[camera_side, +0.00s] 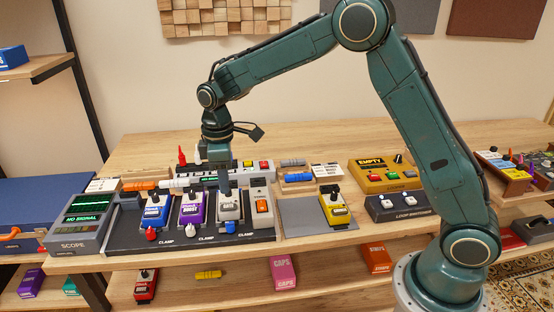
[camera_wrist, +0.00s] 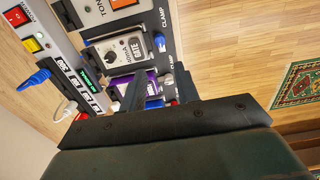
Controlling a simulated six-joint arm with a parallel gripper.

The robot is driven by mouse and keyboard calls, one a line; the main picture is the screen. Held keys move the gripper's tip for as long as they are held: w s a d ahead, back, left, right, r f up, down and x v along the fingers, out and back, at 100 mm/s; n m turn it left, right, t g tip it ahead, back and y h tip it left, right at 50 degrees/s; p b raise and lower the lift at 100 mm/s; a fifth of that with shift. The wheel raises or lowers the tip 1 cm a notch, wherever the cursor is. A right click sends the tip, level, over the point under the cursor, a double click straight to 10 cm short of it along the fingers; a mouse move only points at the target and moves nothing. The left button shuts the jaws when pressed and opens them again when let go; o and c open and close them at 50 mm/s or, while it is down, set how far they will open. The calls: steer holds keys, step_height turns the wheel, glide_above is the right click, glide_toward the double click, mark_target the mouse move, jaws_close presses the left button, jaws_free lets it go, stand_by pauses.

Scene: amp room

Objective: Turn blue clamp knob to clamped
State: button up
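The blue clamp knob (camera_side: 230,227) sits at the front edge of the dark pedal board (camera_side: 118,240), in front of the grey pedal (camera_side: 229,206) and near a CLAMP label. It also shows in the wrist view (camera_wrist: 160,42), beside the grey GATE pedal (camera_wrist: 127,52). Its exact turn position is too small to tell. My gripper (camera_side: 224,188) points down over the back of the grey pedal, apart from the blue knob. In the wrist view its two dark fingers (camera_wrist: 158,84) stand apart with nothing held between them.
A red knob (camera_side: 151,233) and a white knob (camera_side: 191,235) sit along the same board edge, before the blue pedal (camera_side: 154,212) and purple pedal (camera_side: 191,209). An orange-switch box (camera_side: 262,207) stands right of the grey pedal. The scope (camera_side: 78,222) is at left.

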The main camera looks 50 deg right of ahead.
mark_target(229, 222)
steer(key=shift+f, duration=0.15)
step_height(229, 222, down, 14)
steer(key=shift+r, duration=0.25)
stand_by(0.5)
jaws_close()
